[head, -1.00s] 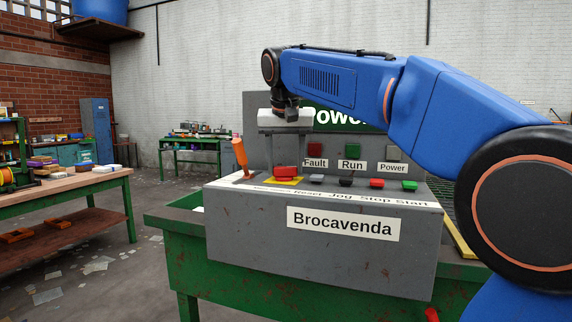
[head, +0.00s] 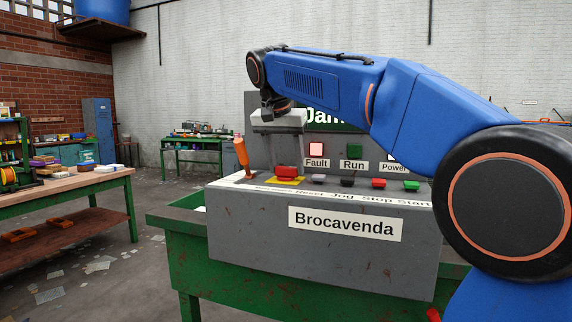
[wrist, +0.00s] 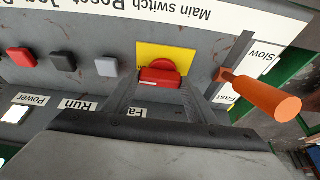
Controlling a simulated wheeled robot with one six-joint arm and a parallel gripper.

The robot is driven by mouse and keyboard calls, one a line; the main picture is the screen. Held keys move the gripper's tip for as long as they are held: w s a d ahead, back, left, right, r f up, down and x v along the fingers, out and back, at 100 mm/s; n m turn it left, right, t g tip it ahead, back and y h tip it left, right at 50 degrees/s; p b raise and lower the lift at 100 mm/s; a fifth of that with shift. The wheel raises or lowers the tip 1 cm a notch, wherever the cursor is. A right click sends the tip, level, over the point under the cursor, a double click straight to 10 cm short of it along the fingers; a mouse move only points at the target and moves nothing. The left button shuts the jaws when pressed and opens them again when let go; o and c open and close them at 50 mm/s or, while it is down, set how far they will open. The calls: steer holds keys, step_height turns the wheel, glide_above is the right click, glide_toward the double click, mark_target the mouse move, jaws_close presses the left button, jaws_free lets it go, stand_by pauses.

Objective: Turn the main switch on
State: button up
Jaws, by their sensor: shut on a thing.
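The main switch is a red knob (head: 287,172) on a yellow plate (head: 291,182) on the sloping face of the grey console (head: 240,225). It also shows in the wrist view (wrist: 160,77), with the "Main switch" label beside the plate. My gripper (head: 282,162) comes down over the knob from above. In the wrist view its two fingers (wrist: 161,84) reach to either side of the knob, and the jaws are shut on it. The Run lamp (head: 354,151) is dark green.
An orange-handled lever (head: 241,151) stands close left of the knob, with "Slow" (wrist: 262,57) marked by its slot. To the right are a grey (head: 317,178), a black (head: 347,182), a red (head: 379,184) and a green button (head: 411,186). A sign stands behind, partly covered by my arm.

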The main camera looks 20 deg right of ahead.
steer(key=o, duration=1.1)
steer(key=shift+c, duration=0.2)
steer(key=shift+r, duration=0.15)
steer(key=v, duration=1.7)
steer(key=shift+s, duration=0.1)
